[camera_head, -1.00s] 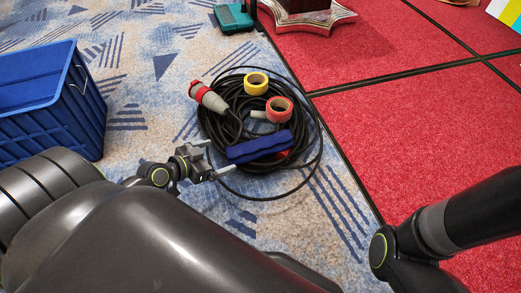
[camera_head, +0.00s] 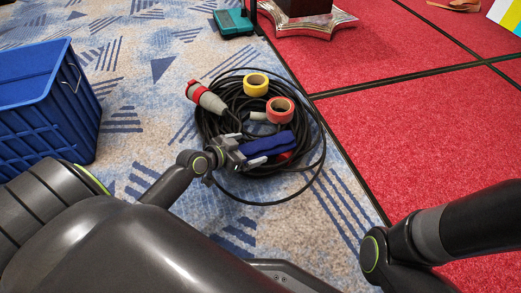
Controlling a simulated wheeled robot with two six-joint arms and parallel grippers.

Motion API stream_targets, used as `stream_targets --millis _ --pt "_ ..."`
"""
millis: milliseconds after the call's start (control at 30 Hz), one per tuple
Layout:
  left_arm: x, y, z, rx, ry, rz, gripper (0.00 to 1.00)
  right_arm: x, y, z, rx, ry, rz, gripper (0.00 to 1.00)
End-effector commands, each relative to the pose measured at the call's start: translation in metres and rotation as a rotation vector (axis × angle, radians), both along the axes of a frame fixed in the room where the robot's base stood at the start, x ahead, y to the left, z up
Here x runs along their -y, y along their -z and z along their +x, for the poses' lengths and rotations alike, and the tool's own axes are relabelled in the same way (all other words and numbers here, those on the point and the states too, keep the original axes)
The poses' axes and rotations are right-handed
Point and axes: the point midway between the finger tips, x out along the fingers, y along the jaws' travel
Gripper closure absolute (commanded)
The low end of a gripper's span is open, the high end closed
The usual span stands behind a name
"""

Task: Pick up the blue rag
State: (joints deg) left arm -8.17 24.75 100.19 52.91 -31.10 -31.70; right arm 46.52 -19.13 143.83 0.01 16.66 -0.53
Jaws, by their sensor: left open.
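The blue rag (camera_head: 272,145) is a folded dark-blue strip lying on the coil of black cable in the camera_head view. My left gripper (camera_head: 248,149) is open at the rag's left end, with one finger at its far side and the other at its near side. I cannot tell whether the fingers touch it. My right arm comes in at the lower right, but its gripper is out of view.
A blue crate (camera_head: 42,112) stands at the left. A teal device (camera_head: 232,22) and a metal star-shaped base (camera_head: 308,24) are behind.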

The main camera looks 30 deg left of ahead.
Motion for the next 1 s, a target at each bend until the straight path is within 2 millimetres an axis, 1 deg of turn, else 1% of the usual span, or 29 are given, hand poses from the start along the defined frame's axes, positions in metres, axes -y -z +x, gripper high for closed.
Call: stream_targets --millis 200,400,567,800,1000 --pt "0.003 0.015 0.017 0.001 0.0 0.0 0.0 0.0 0.021 -0.001 0.005 -0.003 0.0 0.64" --pt "0.007 0.023 0.036 0.002 0.0 -0.001 0.0 0.0 0.038 -0.002 0.01 -0.005 0.001 0.64" --pt "0.01 0.025 0.044 0.0 0.0 0.001 0.0 0.0 0.042 -0.002 0.01 -0.006 0.002 0.64" --pt "0.01 0.024 0.044 0.0 0.0 0.0 0.0 0.0 0.041 -0.001 0.009 -0.006 0.001 0.64" --pt "0.01 0.024 0.044 0.0 0.0 0.0 0.26 0.0 0.041 -0.001 0.009 -0.006 0.001 0.64"
